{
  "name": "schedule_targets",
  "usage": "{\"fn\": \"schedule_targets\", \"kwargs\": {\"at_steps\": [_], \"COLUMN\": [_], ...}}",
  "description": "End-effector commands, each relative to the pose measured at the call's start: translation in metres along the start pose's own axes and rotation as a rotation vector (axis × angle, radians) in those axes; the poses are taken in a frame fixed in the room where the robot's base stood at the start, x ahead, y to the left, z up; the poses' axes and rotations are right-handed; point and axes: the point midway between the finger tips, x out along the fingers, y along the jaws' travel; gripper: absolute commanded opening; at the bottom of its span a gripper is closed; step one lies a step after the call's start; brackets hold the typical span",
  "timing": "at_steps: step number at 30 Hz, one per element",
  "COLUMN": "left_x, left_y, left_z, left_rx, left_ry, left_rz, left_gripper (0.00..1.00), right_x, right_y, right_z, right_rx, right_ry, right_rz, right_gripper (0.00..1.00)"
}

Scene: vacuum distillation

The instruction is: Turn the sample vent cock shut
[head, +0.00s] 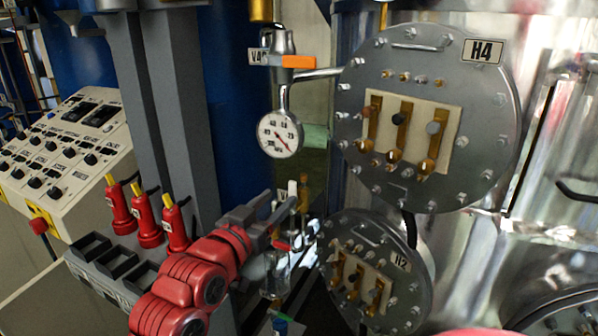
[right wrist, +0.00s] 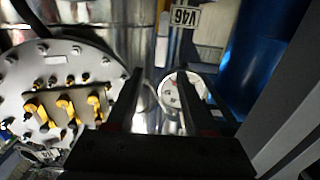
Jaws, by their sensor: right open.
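My right gripper (head: 280,202) reaches up past the lower left of the round flanges, its two grey fingers apart with nothing seen between them. A small red lever (head: 281,246) shows just beneath the fingers, above a clear glass vessel (head: 272,283); it may be the sample vent cock, but its setting cannot be made out. The fingers look close to it; contact cannot be told. In the right wrist view the open fingers (right wrist: 160,76) point toward the pressure gauge (right wrist: 172,92), partly hidden by one finger. My left gripper is not in view.
The gauge (head: 280,134) hangs under a valve with an orange handle (head: 298,62). Flange H4 (head: 430,190) and flange H2 (head: 398,318) stand to the right. A control panel (head: 62,150) and red-handled tools (head: 147,222) in a rack are left, beside a grey column (head: 180,100).

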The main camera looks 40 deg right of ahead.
Motion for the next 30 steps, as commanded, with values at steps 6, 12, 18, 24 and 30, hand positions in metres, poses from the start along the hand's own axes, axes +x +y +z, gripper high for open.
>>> {"fn": "schedule_targets", "kwargs": {"at_steps": [6, 12, 18, 24, 30], "left_x": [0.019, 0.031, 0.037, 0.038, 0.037], "left_y": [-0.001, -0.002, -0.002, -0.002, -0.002], "left_z": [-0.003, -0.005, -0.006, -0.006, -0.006], "left_rx": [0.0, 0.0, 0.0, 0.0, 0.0], "left_ry": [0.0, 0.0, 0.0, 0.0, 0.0], "left_rz": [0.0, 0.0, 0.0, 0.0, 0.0], "left_gripper": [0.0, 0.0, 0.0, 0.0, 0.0], "right_x": [0.046, 0.08, 0.1, 0.106, 0.106], "right_y": [0.001, 0.002, 0.0, 0.0, -0.001], "right_z": [-0.002, -0.002, -0.001, 0.0, 0.0], "right_rx": [-0.004, 0.0, -0.002, 0.0, 0.0], "right_ry": [-0.005, -0.003, 0.0, 0.0, 0.001], "right_rz": [0.004, 0.003, 0.001, -0.001, -0.002], "right_gripper": [0.53, 0.53, 0.53, 0.53, 0.53]}}
